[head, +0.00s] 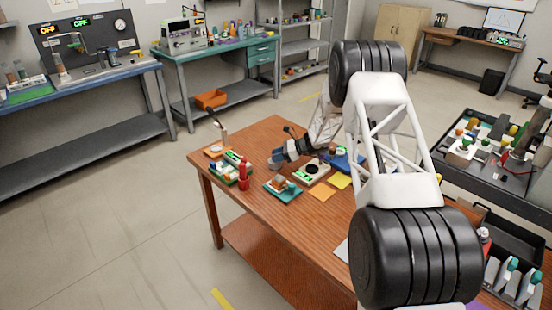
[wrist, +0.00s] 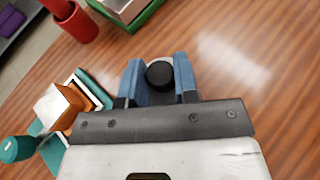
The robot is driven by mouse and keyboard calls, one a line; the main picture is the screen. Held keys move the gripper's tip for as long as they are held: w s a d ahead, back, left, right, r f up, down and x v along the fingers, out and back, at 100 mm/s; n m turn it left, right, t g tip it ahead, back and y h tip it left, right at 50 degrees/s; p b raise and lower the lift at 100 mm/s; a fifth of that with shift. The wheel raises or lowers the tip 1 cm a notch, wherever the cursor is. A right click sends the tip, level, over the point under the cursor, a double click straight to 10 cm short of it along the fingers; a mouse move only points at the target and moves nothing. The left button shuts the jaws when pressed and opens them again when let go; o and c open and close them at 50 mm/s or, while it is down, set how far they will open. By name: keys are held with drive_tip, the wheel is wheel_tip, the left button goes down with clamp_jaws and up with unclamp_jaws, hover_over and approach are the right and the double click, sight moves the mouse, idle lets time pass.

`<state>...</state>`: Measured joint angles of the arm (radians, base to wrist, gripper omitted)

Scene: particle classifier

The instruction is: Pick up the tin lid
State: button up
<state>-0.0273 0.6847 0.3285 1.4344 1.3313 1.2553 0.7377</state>
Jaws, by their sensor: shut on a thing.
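The tin lid (wrist: 159,75), a small grey piece with a round black knob, is between the two blue fingers of my gripper (wrist: 158,63) in the wrist view. The fingers are shut on it, one on each side. In the head view my gripper (head: 283,154) is low over the near-left part of the wooden table, with a small grey round shape (head: 275,164) at its tips. I cannot tell whether the lid is clear of the tabletop. No separate tin shows clearly.
A teal tray (head: 283,197) with small items lies close to my gripper. A red bottle-like thing (head: 243,178) and a green tray (head: 228,179) stand to the left. Yellow and orange squares (head: 322,193) lie to the right. Bare wood (wrist: 240,60) shows right of the fingers.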

drive_tip(key=shift+r, duration=0.15)
wheel_tip(320, 180, up, 18)
idle(0.6)
idle(0.6)
